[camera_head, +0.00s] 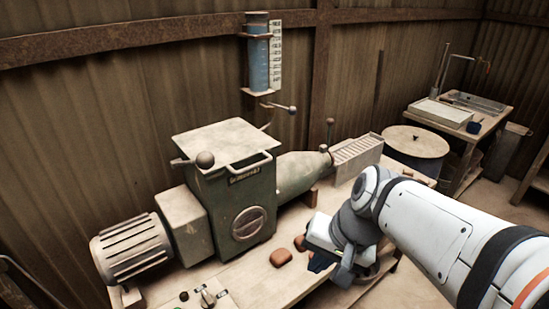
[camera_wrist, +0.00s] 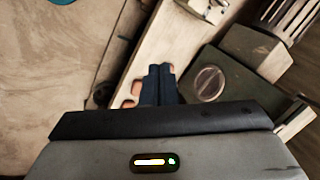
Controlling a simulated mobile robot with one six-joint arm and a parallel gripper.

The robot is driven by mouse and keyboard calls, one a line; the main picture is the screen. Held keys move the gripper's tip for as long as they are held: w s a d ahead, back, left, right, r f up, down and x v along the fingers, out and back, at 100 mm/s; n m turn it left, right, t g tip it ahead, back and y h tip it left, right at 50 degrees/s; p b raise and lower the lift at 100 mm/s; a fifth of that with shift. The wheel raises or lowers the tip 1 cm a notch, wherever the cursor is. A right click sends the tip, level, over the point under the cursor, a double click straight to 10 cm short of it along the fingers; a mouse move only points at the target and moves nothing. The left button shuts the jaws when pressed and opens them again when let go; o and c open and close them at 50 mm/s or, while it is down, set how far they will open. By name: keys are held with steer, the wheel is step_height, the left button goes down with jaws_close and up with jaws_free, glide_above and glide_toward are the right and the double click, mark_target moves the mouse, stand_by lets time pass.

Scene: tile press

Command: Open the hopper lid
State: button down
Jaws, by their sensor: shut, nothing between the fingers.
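The hopper lid (camera_head: 215,138) is a flat, pale, dusty plate lying shut on top of the green press housing (camera_head: 232,205) in the head view. A bar handle (camera_head: 251,168) runs along its front edge, and a ball-ended lever (camera_head: 204,159) sits at its left front. My gripper (camera_head: 319,263) is to the right of and below the lid, apart from it, over the bench front. In the wrist view my gripper's dark fingers (camera_wrist: 158,72) are together and empty. The green housing (camera_wrist: 208,85) shows to their right; I cannot make out the lid handle there.
Reddish clay lumps (camera_head: 281,257) lie on the bench (camera_head: 255,283) near my gripper. A finned motor (camera_head: 132,247) is at the left and a switch box (camera_head: 208,297) at the front. A water gauge (camera_head: 258,55) hangs on the wall behind. A round drum (camera_head: 416,142) stands at right.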

steer(key=w+a+f+m+t+y+b, duration=0.3)
steer(key=w+a+f+m+y+b, duration=0.2)
steer(key=w+m+y+b, duration=0.3)
steer(key=w+d+r+m+t+b, duration=0.1)
steer(key=w+d+m+t+b, duration=0.3)
steer(key=w+m+t+b, duration=0.15)
steer(key=w+d+r+m+t+b, duration=0.1)
steer(key=w+d+m+t+b, duration=0.25)
steer(key=w+m, duration=0.35)
steer(key=w+a+r, duration=0.4)
steer(key=w+a, duration=0.3)
steer(key=shift+w+a+r+y, duration=0.2)
steer(key=shift+a+r+y, duration=0.1)
steer(key=shift+a+r, duration=0.1)
steer(key=shift+p, duration=0.3)
